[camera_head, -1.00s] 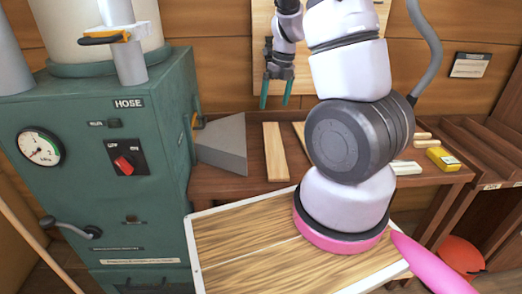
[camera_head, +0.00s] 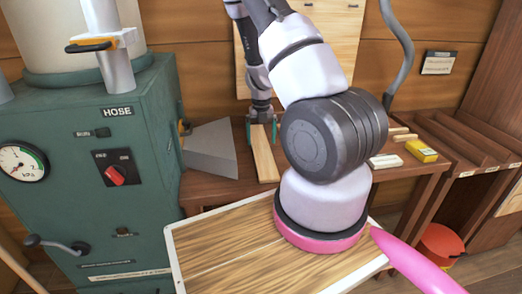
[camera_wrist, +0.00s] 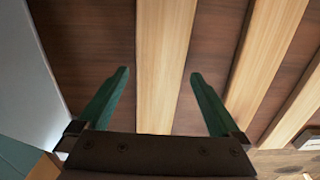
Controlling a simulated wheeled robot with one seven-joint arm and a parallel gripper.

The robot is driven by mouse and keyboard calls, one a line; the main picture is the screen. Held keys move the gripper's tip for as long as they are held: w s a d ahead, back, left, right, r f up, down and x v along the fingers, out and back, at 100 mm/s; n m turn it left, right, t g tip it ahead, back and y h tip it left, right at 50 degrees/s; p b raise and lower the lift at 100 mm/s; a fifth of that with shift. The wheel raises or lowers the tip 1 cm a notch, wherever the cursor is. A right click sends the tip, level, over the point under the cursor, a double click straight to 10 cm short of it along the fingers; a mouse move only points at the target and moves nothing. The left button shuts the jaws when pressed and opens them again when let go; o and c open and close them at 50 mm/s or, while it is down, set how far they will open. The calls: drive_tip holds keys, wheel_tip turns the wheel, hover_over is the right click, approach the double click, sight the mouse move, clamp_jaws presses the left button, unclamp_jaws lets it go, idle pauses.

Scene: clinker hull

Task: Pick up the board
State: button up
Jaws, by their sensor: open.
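A long pale wooden board (camera_head: 264,158) lies on the brown bench (camera_head: 222,189). My gripper (camera_head: 261,130) is over the far end of this board in the head view, pointing down with its green fingers apart. In the wrist view the board (camera_wrist: 164,60) runs between the two open fingers (camera_wrist: 160,90), with a gap on each side. The fingers hold nothing. I cannot tell how far the fingertips are above the bench. More pale boards (camera_wrist: 264,60) lie to the right in the wrist view; my arm hides most of them in the head view.
A green machine (camera_head: 110,150) stands at the left, with a grey wedge-shaped hood (camera_head: 212,148) beside the board. Yellow (camera_head: 421,151) and whitish (camera_head: 385,161) blocks lie on the bench's right. A light wooden panel (camera_head: 215,240) is in front, below my arm.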

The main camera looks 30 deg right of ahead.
sight(261, 149)
drive_tip(key=shift+f, duration=1.45)
drive_tip(key=c, duration=1.4)
